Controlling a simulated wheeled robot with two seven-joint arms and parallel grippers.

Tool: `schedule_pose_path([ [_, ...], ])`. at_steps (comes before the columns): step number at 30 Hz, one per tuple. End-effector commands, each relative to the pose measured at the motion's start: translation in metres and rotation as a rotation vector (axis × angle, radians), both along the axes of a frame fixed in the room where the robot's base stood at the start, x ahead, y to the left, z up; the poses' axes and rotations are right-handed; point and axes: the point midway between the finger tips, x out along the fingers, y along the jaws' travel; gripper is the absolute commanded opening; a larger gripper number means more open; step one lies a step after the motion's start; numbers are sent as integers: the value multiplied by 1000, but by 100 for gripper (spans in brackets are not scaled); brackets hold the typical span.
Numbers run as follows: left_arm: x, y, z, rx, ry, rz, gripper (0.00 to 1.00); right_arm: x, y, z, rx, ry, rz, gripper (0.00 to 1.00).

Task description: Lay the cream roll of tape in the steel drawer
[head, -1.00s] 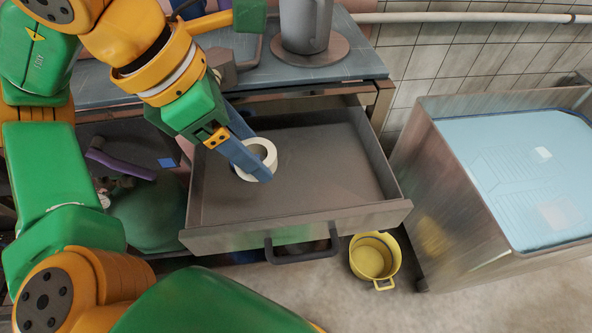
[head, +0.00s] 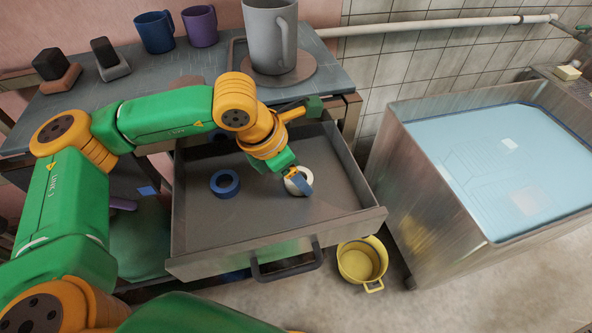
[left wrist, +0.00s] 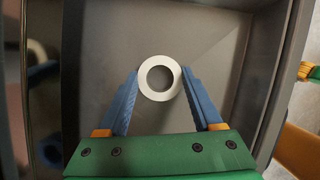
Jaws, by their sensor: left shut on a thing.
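The steel drawer (head: 330,228) is pulled open under the worktop. The cream roll of tape (head: 294,186) is inside the drawer's outline, right of its middle. My left gripper (head: 304,186) is shut on the roll. In the left wrist view the roll (left wrist: 145,92) is a pale ring between the tips of my left gripper's two blue fingers (left wrist: 160,80), over the grey drawer floor (left wrist: 110,40). I cannot tell whether the roll touches the floor. My right gripper is not in view.
A blue roll of tape (head: 225,184) lies in the drawer to the left. The worktop (head: 190,72) above holds a blue mug (head: 156,32), a purple mug (head: 200,26) and a large grey jug (head: 270,38). A yellow pot (head: 362,262) stands on the floor near a steel tank (head: 440,190).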

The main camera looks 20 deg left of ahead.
Motion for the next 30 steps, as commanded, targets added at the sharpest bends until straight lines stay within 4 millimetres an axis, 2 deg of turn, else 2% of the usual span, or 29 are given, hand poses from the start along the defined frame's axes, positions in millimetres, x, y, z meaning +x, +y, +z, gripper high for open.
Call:
schedule_pose_path([
  [3,0,0,-4,0,0,0,14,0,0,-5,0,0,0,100],
  [4,0,0,-2,0,0,0,75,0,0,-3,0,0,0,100],
  [6,0,0,-2,0,0,0,94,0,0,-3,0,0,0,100],
  [7,0,0,-2,0,0,0,97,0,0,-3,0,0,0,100],
  [14,0,0,-2,0,0,0,97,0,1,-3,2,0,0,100],
  [17,0,1,5,-1,0,1,97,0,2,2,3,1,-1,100],
  [20,-6,6,23,-2,-4,2,97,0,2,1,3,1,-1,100],
  [27,-25,24,86,-1,-4,0,97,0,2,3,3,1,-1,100],
  [30,-30,28,102,-1,-3,0,97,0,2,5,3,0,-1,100],
])
